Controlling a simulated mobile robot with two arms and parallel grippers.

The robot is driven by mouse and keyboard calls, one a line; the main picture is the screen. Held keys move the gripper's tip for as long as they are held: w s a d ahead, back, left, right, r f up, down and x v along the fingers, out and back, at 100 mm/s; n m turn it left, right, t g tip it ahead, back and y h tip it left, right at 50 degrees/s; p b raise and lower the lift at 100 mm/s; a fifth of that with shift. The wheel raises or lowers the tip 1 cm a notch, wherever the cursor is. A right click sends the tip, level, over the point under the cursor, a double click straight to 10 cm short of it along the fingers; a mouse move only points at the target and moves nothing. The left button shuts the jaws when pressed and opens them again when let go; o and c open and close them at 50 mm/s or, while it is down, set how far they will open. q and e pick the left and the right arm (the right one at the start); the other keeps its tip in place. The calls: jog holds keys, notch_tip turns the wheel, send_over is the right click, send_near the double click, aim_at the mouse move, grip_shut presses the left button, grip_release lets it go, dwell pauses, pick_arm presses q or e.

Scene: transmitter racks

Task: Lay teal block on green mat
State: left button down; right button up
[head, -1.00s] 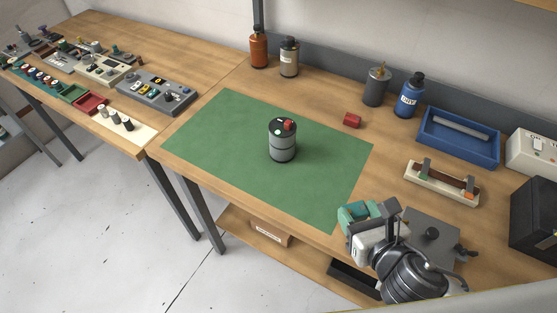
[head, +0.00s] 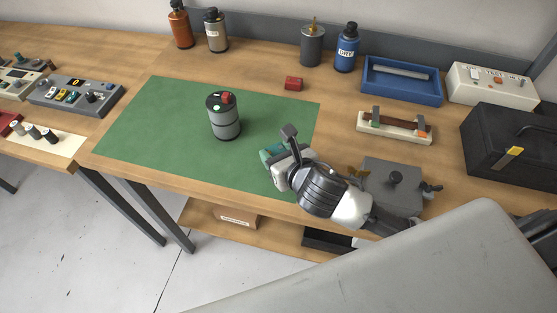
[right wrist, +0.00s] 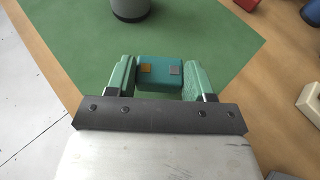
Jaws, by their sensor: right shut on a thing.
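The green mat (head: 165,130) lies flat on the workbench, and it fills much of the right wrist view (right wrist: 75,40). My right gripper (head: 270,157) is over the mat's right front part. In the right wrist view its two green fingers (right wrist: 160,78) are shut on the teal block (right wrist: 159,74), which has an orange and a grey square on its face. Mat shows beyond the block; I cannot tell whether the block touches it. In the head view the gripper mostly hides the block. My left gripper is not in view.
A dark grey cylinder with a red knob (head: 224,118) stands on the mat. The mat's left half is clear.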

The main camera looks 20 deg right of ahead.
jog(key=shift+f, duration=1.6)
jog(key=shift+f, duration=0.15)
jog(key=o, duration=0.9)
jog(key=b+v, duration=0.1)
jog(key=v, duration=1.1)
jog(key=shift+s+r, duration=0.1)
jog(key=shift+r, duration=0.15)
